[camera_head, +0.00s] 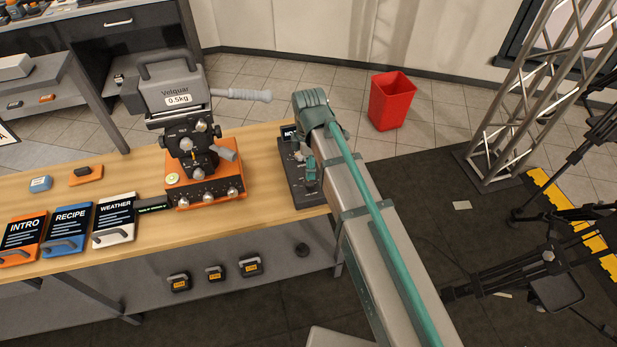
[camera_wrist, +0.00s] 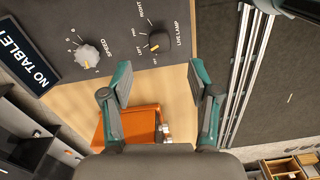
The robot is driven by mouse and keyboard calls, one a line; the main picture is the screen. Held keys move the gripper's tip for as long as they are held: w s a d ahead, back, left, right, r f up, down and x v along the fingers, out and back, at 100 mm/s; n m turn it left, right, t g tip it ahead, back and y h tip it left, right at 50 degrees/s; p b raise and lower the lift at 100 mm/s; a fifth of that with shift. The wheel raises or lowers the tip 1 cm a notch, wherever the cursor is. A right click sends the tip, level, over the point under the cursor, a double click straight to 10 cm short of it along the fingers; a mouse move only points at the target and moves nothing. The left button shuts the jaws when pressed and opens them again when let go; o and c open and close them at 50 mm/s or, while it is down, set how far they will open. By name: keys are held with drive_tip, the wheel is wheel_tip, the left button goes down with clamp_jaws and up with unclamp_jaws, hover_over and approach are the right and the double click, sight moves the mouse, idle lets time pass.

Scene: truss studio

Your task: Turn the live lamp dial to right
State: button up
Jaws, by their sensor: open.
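The live lamp dial (camera_wrist: 157,42) is a round black knob with a yellow mark on the dark control panel (camera_wrist: 110,20) in the wrist view. Its labels read RIGHT, MID, LEFT and a small one that looks like OFF. The yellow mark slants toward the lower left, on the LEFT/OFF side; the exact setting is unclear. My gripper (camera_wrist: 160,76) is open and empty, its two fingers apart, with the dial ahead between them. In the head view my gripper (camera_head: 310,172) is over the panel (camera_head: 301,198), and I cannot make out the dial there.
A grey speed dial (camera_wrist: 88,55) sits beside the live lamp dial. An orange box (camera_head: 205,187) with knobs stands left of the panel, carrying a grey camera (camera_head: 170,88). Title cards (camera_head: 67,230) lie further left. Bare wooden table (camera_head: 260,165) separates box and panel.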

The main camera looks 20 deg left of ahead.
sight(309, 182)
drive_tip(key=shift+f+p, duration=0.9)
drive_tip(key=shift+f, duration=2.65)
drive_tip(key=c, duration=1.2)
drive_tip(key=shift+o, duration=0.2)
